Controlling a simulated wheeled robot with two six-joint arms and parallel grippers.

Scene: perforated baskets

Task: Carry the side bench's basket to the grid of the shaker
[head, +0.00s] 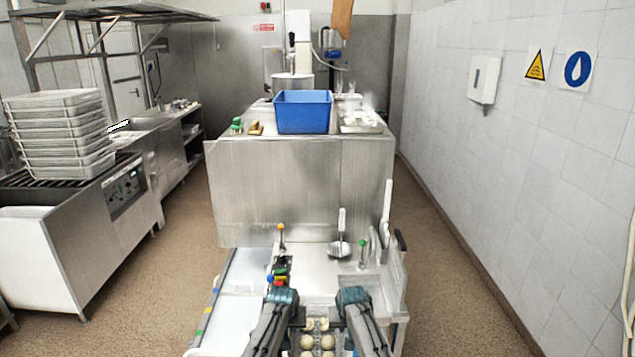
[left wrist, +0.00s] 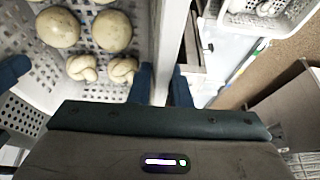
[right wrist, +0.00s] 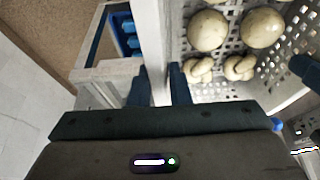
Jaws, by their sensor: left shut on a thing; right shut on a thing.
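A light grey perforated basket shows between my grippers in the left wrist view (left wrist: 167,45) and the right wrist view (right wrist: 152,40). Round buns (left wrist: 58,27) and small knotted rolls (left wrist: 80,67) lie in it. My left gripper (left wrist: 163,85) is shut on one side wall of the basket. My right gripper (right wrist: 160,85) is shut on the opposite wall. In the head view the left gripper (head: 283,297) and right gripper (head: 352,295) are low in the middle, hiding much of the basket. A steel machine with a dark slatted grid (head: 30,180) stands at the left; I cannot tell if it is the shaker.
A stack of grey trays (head: 62,150) stands on that grid. A steel block ahead bears a blue bin (head: 303,112). A skimmer (head: 340,235) and small knobbed items are on the worktop before me. Floor (head: 185,240) is clear at left; a tiled wall is at right.

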